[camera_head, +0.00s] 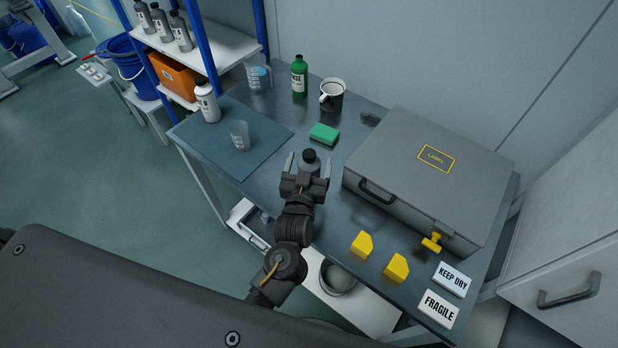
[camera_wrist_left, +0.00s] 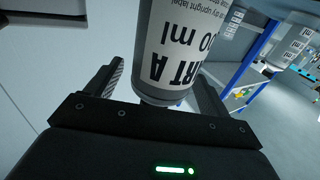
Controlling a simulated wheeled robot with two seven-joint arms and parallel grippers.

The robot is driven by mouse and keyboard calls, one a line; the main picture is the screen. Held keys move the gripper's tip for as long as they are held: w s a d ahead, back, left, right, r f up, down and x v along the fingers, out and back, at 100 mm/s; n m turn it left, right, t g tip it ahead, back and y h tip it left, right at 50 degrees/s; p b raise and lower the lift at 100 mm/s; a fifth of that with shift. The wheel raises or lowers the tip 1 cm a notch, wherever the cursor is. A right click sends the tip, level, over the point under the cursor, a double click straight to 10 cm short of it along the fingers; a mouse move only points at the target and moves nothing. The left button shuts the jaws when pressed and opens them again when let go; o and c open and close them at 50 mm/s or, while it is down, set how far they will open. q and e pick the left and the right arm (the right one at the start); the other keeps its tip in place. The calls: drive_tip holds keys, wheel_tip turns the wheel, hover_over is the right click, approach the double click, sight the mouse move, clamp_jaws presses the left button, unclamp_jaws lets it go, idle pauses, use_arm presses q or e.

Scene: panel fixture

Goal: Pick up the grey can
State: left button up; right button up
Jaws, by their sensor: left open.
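A grey can with a black cap (camera_head: 309,163) stands on the table in the head view, its lower part hidden behind my left gripper. My left gripper (camera_head: 306,176) is open, with one finger on each side of the can. In the left wrist view the can (camera_wrist_left: 185,45) fills the upper middle, with a white label and dark print seen upside down. The fingers of my left gripper (camera_wrist_left: 155,90) show at either side of it; whether they touch it I cannot tell. My right gripper is not in view.
A large grey case (camera_head: 400,165) lies right of the gripper. A green sponge (camera_head: 324,133), a mug (camera_head: 332,95) and a green bottle (camera_head: 299,76) are behind. A clear cup (camera_head: 240,135) and a white bottle (camera_head: 207,101) stand on the blue mat (camera_head: 262,140). Yellow blocks (camera_head: 362,244) lie in front.

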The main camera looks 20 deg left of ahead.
use_arm(q)
drive_tip(key=shift+w+f, duration=0.2)
drive_tip(key=shift+w, duration=0.45)
drive_tip(key=shift+w+a+r, duration=0.1)
drive_tip(key=shift+w, duration=0.25)
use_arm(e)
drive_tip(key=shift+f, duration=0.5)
use_arm(q)
drive_tip(key=shift+s, duration=0.1)
drive_tip(key=shift+r, duration=0.1)
drive_tip(key=c, duration=1.6)
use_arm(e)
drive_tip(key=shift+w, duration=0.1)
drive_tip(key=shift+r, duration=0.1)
